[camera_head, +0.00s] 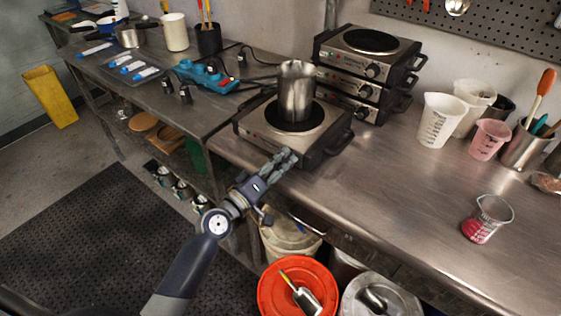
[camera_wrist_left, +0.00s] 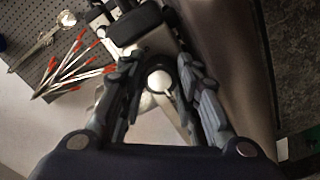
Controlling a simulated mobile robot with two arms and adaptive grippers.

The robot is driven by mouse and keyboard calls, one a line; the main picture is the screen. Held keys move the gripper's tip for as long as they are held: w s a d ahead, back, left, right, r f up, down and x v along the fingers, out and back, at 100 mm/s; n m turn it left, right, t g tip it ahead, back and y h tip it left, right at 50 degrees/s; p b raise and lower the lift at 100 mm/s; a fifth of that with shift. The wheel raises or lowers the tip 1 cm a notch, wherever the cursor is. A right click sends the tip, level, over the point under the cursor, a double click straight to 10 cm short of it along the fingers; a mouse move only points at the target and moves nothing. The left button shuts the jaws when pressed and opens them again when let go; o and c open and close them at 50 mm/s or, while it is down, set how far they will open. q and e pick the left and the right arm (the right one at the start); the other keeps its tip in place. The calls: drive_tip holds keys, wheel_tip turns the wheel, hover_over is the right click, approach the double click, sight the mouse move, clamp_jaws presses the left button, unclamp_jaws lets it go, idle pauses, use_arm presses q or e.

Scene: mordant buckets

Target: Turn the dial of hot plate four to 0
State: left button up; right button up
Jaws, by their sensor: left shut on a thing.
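A single hot plate (camera_head: 262,128) with a dark top plate stands near the table's front edge, with a steel pot (camera_head: 297,92) upright on it. My left gripper (camera_head: 282,162) reaches in from the front left, with its fingers against the right part of this hot plate's front. It is shut on the dial there, which the fingers hide in the head view. In the left wrist view, a round pale face (camera_wrist_left: 160,82), apparently the dial, shows between the fingers. I cannot read the plate's number or the dial's setting. My right gripper is out of view.
Beakers (camera_head: 436,120) and a glass of red liquid (camera_head: 487,219) are on the right. An orange bucket (camera_head: 297,288) stands below the table edge. The table's front right is clear.

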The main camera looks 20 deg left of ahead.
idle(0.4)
use_arm(q)
drive_tip(key=o, duration=1.1)
drive_tip(key=shift+c, duration=0.2)
drive_tip(key=shift+s+f, duration=0.1)
drive_tip(key=shift+s+a, duration=0.15)
drive_tip(key=shift+s, duration=0.1)
drive_tip(key=v, duration=0.7)
drive_tip(key=shift+s+r, duration=0.15)
drive_tip(key=shift+r, duration=0.15)
